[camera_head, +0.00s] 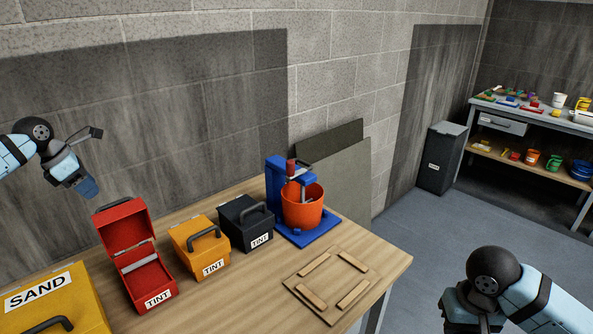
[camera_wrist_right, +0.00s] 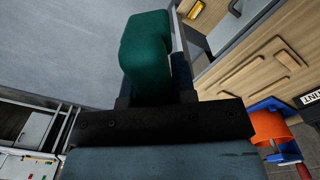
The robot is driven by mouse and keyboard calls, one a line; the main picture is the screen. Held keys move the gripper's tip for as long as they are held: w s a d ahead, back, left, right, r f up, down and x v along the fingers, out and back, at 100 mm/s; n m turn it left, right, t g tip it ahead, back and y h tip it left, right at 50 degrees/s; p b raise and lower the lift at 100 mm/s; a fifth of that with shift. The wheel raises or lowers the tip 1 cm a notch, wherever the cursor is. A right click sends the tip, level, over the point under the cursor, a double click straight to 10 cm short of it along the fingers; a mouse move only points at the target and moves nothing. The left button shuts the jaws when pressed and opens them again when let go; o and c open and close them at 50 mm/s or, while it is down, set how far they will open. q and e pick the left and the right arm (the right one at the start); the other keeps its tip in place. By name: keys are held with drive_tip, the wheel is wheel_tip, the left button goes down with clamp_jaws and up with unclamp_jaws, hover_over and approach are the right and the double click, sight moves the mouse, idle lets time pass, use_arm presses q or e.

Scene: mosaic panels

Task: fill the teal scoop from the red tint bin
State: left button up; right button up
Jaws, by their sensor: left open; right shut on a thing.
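The red tint bin (camera_head: 157,294) stands on the wooden table with its lid swung up and open. A pale bar crosses its opening, and how much tint lies inside cannot be made out. The teal scoop (camera_wrist_right: 147,48) shows in the right wrist view, shut in my right gripper (camera_wrist_right: 155,90). The scoop is below the frame edge in the head view, where only my right wrist shows at the bottom right, clear of the table. My left gripper (camera_head: 94,160) is open and empty, in the air above and left of the red tint bin.
A yellow SAND bin (camera_head: 85,293) and closed orange (camera_head: 184,233) and black (camera_head: 230,228) tint bins flank the red one. A blue mixer (camera_head: 275,183) with an orange bucket (camera_head: 302,212) stands behind a wooden frame (camera_head: 297,288). Shelves (camera_head: 500,150) stand far right.

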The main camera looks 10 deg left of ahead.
use_arm(q)
drive_tip(key=x, duration=0.5)
drive_tip(key=shift+s+d+p, duration=0.1)
drive_tip(key=shift+s+p, duration=0.05)
drive_tip(key=shift+p, duration=0.2)
drive_tip(key=shift+w+f, duration=0.25)
drive_tip(key=shift+f, duration=0.25)
drive_tip(key=shift+s, duration=0.1)
drive_tip(key=shift+c, duration=0.2)
clamp_jaws()
